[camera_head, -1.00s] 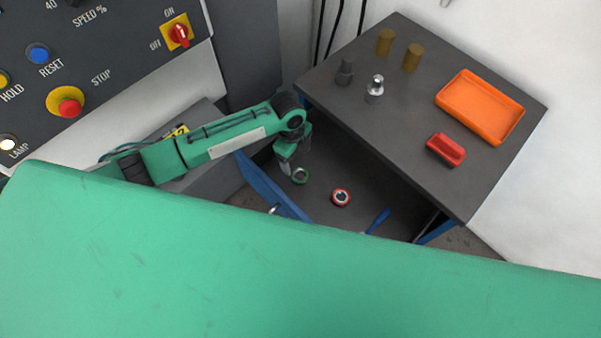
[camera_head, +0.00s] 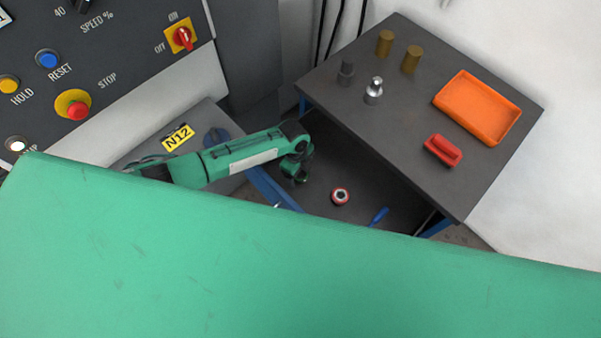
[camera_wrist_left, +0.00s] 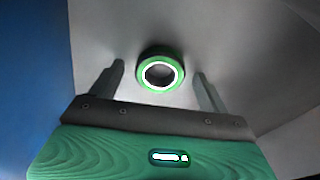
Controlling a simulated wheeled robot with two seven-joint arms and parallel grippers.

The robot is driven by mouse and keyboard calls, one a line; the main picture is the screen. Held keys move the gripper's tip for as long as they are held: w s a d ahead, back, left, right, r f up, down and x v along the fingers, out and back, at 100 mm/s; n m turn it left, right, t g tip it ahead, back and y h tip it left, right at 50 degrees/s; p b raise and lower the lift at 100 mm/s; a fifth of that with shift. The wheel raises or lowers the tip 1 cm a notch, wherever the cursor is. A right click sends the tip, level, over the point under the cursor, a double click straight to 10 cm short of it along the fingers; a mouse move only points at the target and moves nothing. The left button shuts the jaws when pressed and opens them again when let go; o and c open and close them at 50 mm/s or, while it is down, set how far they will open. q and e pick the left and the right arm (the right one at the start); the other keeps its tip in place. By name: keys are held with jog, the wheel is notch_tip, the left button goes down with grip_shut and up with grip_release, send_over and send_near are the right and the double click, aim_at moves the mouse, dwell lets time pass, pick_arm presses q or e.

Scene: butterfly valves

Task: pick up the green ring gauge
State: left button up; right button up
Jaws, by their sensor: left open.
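The green ring gauge (camera_wrist_left: 142,76) shows in the left wrist view, lying on the grey drawer floor with a pale inner rim. My left gripper (camera_wrist_left: 159,76) is open and empty, with one finger on each side of the ring in that view. The ring appears slightly beyond the fingertips; whether they are level with it I cannot tell. In the head view my left gripper (camera_head: 298,175) points down into the open drawer (camera_head: 322,178), and my arm largely hides the ring there. My right gripper is not in view.
A blue drawer side (camera_head: 272,188) is close on the left.

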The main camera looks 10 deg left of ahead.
pick_arm(q)
jog(key=shift+c, duration=0.5)
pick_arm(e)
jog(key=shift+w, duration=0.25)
pick_arm(q)
jog(key=c, duration=1.2)
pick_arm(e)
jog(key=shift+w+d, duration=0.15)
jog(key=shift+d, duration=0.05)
pick_arm(q)
jog(key=shift+r, duration=0.1)
